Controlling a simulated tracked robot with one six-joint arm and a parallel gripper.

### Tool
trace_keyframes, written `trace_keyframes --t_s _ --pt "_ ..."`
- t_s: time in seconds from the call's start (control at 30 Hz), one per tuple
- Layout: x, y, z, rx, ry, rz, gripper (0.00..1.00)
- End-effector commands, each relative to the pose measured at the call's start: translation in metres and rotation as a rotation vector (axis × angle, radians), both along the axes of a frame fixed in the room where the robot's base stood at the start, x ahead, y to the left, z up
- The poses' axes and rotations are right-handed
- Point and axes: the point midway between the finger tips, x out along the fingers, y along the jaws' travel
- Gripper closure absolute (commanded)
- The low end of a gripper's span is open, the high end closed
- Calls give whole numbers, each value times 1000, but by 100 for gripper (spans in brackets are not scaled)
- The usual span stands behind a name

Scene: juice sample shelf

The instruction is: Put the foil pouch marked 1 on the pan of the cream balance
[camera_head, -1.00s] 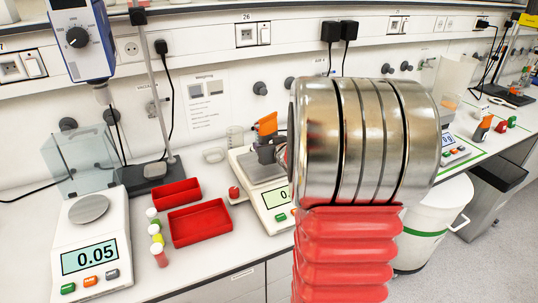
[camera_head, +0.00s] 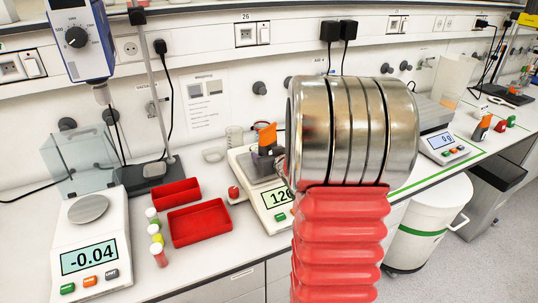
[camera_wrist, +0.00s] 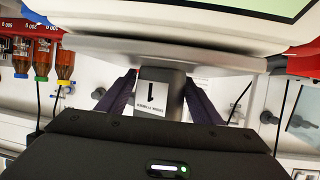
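The foil pouch (camera_wrist: 161,92), grey with a white label bearing a 1, is between my gripper's dark fingers (camera_wrist: 160,84), which press on both its sides. The pouch's base meets the grey pan (camera_wrist: 215,57) of the cream balance in the wrist view; contact looks likely. In the head view the cream balance (camera_head: 246,182) stands mid-bench, its display starting with 120, the rest hidden by my arm. Most of my gripper is hidden there too.
A white balance (camera_head: 92,243) stands at the left, reading -0.04. Red trays (camera_head: 200,222) and several small capped vials (camera_head: 157,240) lie between the balances. A third balance (camera_head: 440,148) at the right reads 0 g.

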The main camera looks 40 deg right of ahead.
Motion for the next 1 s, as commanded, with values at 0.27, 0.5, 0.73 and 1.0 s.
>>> trace_keyframes --t_s 0.27,0.5,0.73,1.0 --pt "0 0 0 0 0 0 31" --pt "-2 1 3 -1 -1 0 31" --pt "-19 7 11 -1 -1 -1 31" --pt "-46 18 24 -2 -1 -1 31"
